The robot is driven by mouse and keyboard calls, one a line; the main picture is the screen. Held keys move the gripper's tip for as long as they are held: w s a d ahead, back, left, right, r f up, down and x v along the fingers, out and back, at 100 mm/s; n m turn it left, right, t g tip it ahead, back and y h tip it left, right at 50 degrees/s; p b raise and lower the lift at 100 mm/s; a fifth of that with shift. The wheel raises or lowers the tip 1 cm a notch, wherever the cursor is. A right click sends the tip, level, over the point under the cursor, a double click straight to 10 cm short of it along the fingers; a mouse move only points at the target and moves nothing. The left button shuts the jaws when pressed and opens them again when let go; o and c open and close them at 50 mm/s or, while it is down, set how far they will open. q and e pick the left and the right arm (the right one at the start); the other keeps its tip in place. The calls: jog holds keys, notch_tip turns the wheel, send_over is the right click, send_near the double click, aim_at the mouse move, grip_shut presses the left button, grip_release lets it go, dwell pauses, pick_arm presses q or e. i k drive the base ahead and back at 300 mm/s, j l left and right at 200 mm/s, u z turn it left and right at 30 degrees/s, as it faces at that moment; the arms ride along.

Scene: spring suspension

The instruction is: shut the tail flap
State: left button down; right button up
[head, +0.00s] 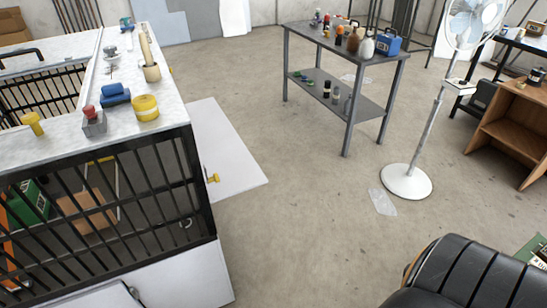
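A white panel with a yellow knob (212,178), which looks like the tail flap (225,150), sticks out from the right side of a black-barred cart (190,165). It stands open, angled away from the cart; its hinge edge is hidden behind the cart's corner. A second white panel (180,280) sits below the bars at the near side, with a dark handle at its lower edge. I cannot tell if that one is also a flap. Neither of my grippers is in view.
The cart's white top (60,145) holds a yellow tape roll (146,108) and small tools. A grey metal table (335,50) stands at the back, a white fan (406,182) to the right. A black padded seat (465,275) fills the lower right.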

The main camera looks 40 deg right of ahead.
aim_at(222, 152)
jog(key=i+l+z, duration=0.1)
jog(key=z, duration=0.4)
jog(key=i+l+z, duration=0.1)
jog(key=z, duration=0.4)
jog(key=i+l+z, duration=0.1)
jog(key=z, duration=0.35)
